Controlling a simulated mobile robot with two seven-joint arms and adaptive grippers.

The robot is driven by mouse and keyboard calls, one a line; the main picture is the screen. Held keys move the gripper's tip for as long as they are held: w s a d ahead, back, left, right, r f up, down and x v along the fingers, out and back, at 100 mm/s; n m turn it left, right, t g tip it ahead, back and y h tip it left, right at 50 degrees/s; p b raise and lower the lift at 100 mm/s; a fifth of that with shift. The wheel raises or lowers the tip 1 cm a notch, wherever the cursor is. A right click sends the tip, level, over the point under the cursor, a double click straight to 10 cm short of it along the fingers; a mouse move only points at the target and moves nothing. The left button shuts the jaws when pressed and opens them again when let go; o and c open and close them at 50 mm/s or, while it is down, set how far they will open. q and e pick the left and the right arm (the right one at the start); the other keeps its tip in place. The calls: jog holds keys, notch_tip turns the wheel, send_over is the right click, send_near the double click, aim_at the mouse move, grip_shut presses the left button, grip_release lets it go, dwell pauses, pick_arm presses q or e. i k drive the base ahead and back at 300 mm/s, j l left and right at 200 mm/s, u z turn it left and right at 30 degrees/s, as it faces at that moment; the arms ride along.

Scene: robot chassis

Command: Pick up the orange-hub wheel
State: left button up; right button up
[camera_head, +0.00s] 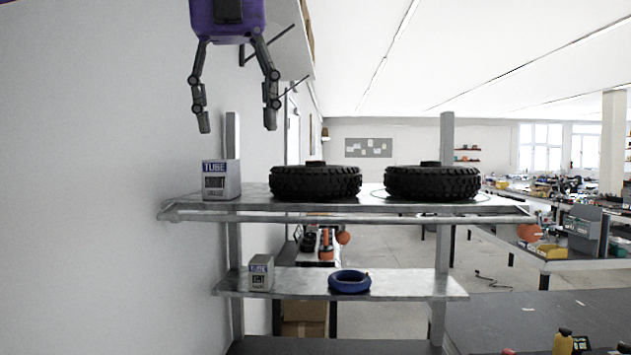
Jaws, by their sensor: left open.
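Two black knobby-tyred wheels lie flat on the top shelf, a left wheel (315,184) and a right wheel (432,184). Only a small dark hub top rises above each tyre, so I cannot tell which one has the orange hub. My left gripper (237,122) hangs from the top of the view, fingers pointing down. It is open and empty, above the tube box and to the left of both wheels. My right gripper is not in view.
The metal top shelf (258,207) holds a grey tube box (221,180) at its left end. The lower shelf (400,286) holds a smaller tube box (261,272) and a blue ring (350,281). Shelf posts rise behind. A white wall (100,180) stands at left.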

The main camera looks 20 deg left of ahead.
aim_at(314, 179)
jog(key=i, duration=1.5)
